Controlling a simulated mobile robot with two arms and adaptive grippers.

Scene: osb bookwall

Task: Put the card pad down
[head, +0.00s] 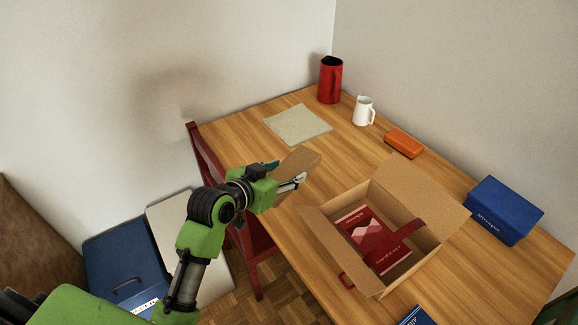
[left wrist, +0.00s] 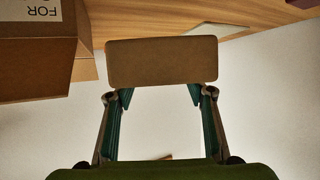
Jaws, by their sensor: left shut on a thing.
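The card pad (head: 299,160) is a flat brown piece in the head view, near the left edge of the wooden table (head: 350,155). My left gripper (head: 288,172) is shut on it, with fingers at either side of its near end. In the left wrist view the card pad (left wrist: 162,62) spans across the fingertips (left wrist: 160,92) as a brown rounded rectangle. Whether it touches the table cannot be told. My right gripper is not in view.
A grey-beige mat (head: 298,124) lies behind the pad. An open cardboard box (head: 427,180) holding a red book (head: 368,232) stands to the right. A red pitcher (head: 330,80), white jug (head: 363,110), orange case (head: 404,143) and blue box (head: 504,210) line the back. A red chair (head: 207,155) stands left.

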